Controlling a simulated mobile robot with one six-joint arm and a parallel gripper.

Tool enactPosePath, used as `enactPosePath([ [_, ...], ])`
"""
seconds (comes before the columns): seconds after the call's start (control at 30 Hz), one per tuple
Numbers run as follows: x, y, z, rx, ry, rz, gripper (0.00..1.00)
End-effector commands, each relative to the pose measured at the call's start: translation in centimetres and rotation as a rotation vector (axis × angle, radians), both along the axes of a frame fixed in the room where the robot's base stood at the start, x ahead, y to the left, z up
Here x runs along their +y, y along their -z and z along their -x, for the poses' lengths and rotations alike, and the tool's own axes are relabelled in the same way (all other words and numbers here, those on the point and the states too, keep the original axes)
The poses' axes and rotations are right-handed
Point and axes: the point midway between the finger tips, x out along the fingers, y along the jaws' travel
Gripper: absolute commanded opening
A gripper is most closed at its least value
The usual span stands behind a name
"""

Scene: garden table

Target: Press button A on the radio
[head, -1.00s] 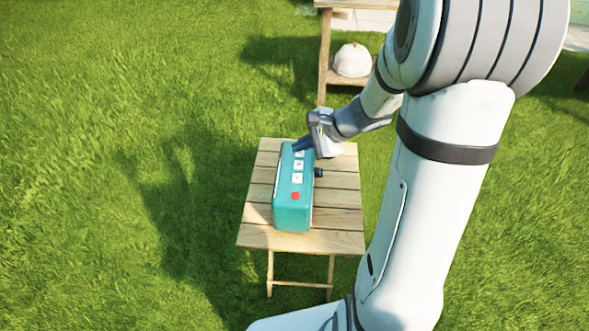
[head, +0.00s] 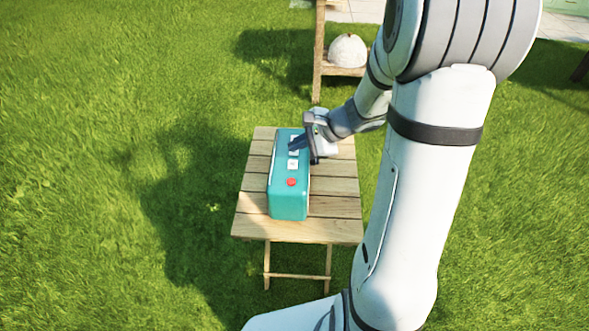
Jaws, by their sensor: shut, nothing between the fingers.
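The teal radio (head: 288,204) stands on the slatted wooden table (head: 334,230). Its top carries a red button (head: 291,182) at the near end and a row of white buttons behind it. One white button (head: 293,165) shows clearly. My gripper (head: 292,147) is shut and empty, coming in from the right with its fingertips over the far half of the radio's top. The fingers partly cover the white buttons there. The letters are too small to read, and I cannot tell whether the fingertips touch a button.
A wooden shelf stand (head: 318,70) with a pale round object (head: 347,51) on it stands behind the table. Grass surrounds the table, with open lawn to the left. Bare table slats lie on both sides of the radio.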

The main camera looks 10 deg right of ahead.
Motion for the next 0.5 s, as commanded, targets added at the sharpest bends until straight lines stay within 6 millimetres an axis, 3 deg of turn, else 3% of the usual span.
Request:
enactPosePath([
  [0.03, 0.0, 1.4, 0.0, 0.001, 0.000, 0.000, 0.00],
  [0.2, 0.0, 3.3, 0.0, -0.001, -0.001, 0.000, 0.00],
  [0.5, -0.1, 3.6, 0.0, 0.000, 0.000, 0.000, 0.00],
])
